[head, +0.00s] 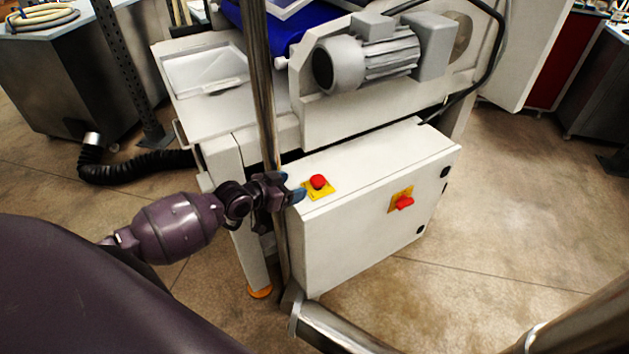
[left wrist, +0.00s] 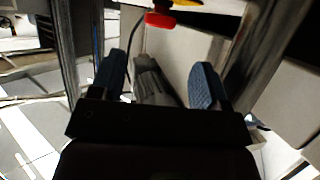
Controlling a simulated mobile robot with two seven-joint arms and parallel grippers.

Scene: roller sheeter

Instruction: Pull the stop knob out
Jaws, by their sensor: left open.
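The stop knob (head: 317,181) is a round red button on a yellow plate (head: 322,191), on top of the white control box (head: 343,232). My left gripper (head: 291,187) is at the left edge of the box top, just left of the knob and apart from it. In the left wrist view its two blue-padded fingers (left wrist: 160,84) are spread with nothing held between them. A red knob with some yellow (left wrist: 160,20) shows at the top of that view, beyond the fingertips; it looks like the stop knob. My right gripper is not in view.
A red rotary switch (head: 404,203) on a yellow plate is on the box's front. A metal post (head: 261,90) stands close beside my left gripper. A grey motor (head: 366,60) sits above and behind the box. Open floor (head: 520,210) lies to the right.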

